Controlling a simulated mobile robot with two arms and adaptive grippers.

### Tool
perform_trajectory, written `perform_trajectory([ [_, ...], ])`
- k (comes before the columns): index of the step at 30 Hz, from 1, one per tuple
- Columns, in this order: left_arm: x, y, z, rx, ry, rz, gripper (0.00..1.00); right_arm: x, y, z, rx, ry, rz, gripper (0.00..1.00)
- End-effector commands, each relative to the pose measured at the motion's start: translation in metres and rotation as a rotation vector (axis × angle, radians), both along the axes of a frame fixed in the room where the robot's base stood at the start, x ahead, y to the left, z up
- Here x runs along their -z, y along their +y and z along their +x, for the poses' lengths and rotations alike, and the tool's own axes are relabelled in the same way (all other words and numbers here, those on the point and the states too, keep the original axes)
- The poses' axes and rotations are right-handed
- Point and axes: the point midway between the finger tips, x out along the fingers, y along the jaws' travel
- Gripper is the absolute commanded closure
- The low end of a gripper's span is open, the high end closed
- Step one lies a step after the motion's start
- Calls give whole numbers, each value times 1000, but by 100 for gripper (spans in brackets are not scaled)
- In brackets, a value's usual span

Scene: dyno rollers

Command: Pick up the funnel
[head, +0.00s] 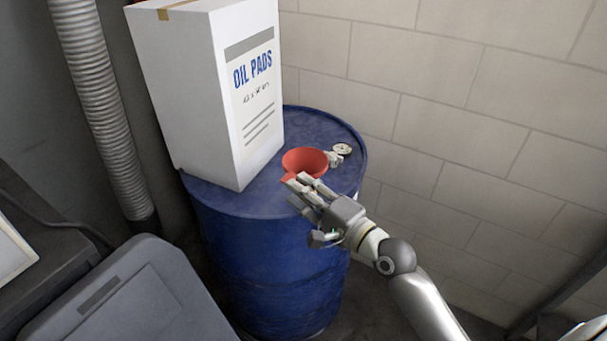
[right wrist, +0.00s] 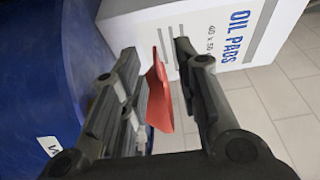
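A red funnel (head: 304,161) sits on top of the blue drum (head: 268,265), near its front right edge. My right gripper (head: 298,188) is at the near side of the funnel and overlaps its lower part in the head view. In the right wrist view, the funnel (right wrist: 158,92) shows between the two fingers of my right gripper (right wrist: 155,52). The fingers are apart, with a visible gap between the funnel and the right-hand finger. I cannot tell whether the left-hand finger touches it. My left gripper is not in view.
A tall white box marked "OIL PADS" (head: 190,90) stands on the drum, left of the funnel. A metal bung cap (head: 342,149) is on the drum's right. A block wall (head: 455,130) rises behind. A grey lidded bin (head: 140,300) and ribbed hose (head: 95,100) are left.

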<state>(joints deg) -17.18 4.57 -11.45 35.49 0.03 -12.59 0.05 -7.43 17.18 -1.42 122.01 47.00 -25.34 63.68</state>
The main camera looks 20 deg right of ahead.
Motion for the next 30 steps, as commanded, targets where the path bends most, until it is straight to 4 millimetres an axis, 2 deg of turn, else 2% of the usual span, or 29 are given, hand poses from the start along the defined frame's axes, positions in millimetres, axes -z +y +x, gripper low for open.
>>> perform_trajectory([
  [12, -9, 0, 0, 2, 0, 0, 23, 4, 16, 45, 1, -1, 0, 71],
  [21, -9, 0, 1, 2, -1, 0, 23, 6, 17, 49, 1, 0, -1, 71],
  [28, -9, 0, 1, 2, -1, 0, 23, 5, 17, 49, 1, 0, -1, 99],
  [30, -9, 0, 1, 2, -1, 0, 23, 5, 17, 49, 1, 0, -1, 100],
])
